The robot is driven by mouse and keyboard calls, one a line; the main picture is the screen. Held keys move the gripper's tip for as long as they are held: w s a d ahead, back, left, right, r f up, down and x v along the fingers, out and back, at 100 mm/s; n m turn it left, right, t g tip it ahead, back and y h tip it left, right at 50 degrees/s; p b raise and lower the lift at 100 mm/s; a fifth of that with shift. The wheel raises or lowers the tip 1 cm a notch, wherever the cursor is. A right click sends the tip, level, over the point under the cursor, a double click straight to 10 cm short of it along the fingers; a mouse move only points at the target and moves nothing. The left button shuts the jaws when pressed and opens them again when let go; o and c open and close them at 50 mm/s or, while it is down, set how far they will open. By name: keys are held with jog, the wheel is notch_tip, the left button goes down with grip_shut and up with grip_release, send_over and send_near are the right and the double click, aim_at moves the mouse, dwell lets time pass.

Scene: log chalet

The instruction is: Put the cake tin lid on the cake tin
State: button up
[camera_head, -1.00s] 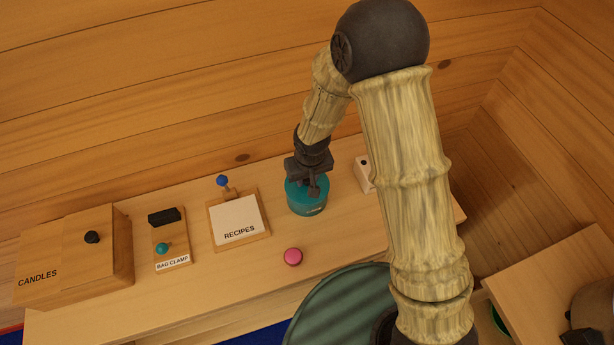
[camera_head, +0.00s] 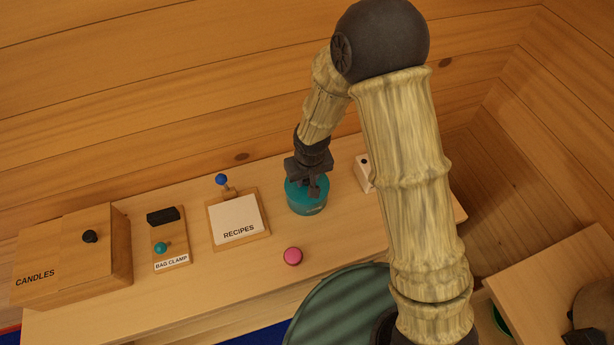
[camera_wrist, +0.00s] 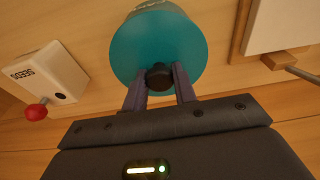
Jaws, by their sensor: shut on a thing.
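The cake tin (camera_head: 307,208) is a short teal cylinder with a small label on its side, standing on the wooden counter. The cake tin lid (camera_wrist: 160,38) is a teal disc with a black knob. In the head view it lies over the top of the tin, and I cannot tell whether it sits fully flush. My gripper (camera_head: 313,188) points down over the lid. In the wrist view my gripper (camera_wrist: 159,82) has its two fingers on either side of the black knob, shut on it. The disc hides most of the tin from the wrist.
A recipes clipboard (camera_head: 238,218), a bag clamp board (camera_head: 172,240) and a candles box (camera_head: 75,258) stand left of the tin. A pink round object (camera_head: 293,256) lies in front. A white seeds box (camera_wrist: 47,75) is close beside the tin.

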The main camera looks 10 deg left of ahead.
dwell(0.4)
jog(key=o, duration=1.1)
notch_tip(320, 180, up, 17)
jog(key=s+d+b, duration=0.1)
jog(key=s, duration=0.1)
jog(key=shift+s+d+b, duration=0.15)
jog(key=shift+b, duration=0.15)
